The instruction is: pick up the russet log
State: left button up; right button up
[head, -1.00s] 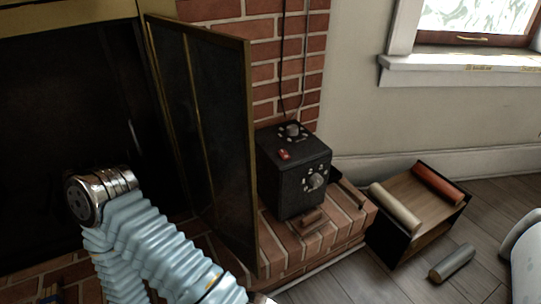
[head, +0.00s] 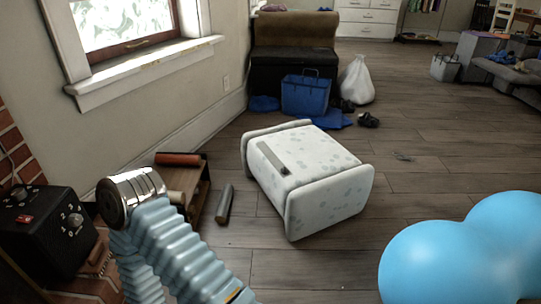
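The russet log (head: 180,158) is a reddish-brown cylinder. It lies across the back end of a low wooden box (head: 198,192) on the floor, left of centre in the head view. A pale cream log (head: 176,198) lies on the near part of the same box, partly hidden behind my light-blue ribbed arm and its silver joint. A grey log (head: 224,204) lies on the floor just right of the box. Neither of my grippers is in view.
A white padded ottoman (head: 310,165) stands right of the grey log. A black stove-like box (head: 45,232) is at left. A glossy blue rounded shape (head: 465,250) fills the lower right. A blue bin (head: 306,95) stands farther back. Floor beyond the ottoman is mostly clear.

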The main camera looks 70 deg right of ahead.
aim_at(174, 160)
jog(key=k+z, duration=0.1)
jog(key=z, duration=1.4)
jog(key=i+l+z, duration=0.1)
jog(key=i+z, duration=0.15)
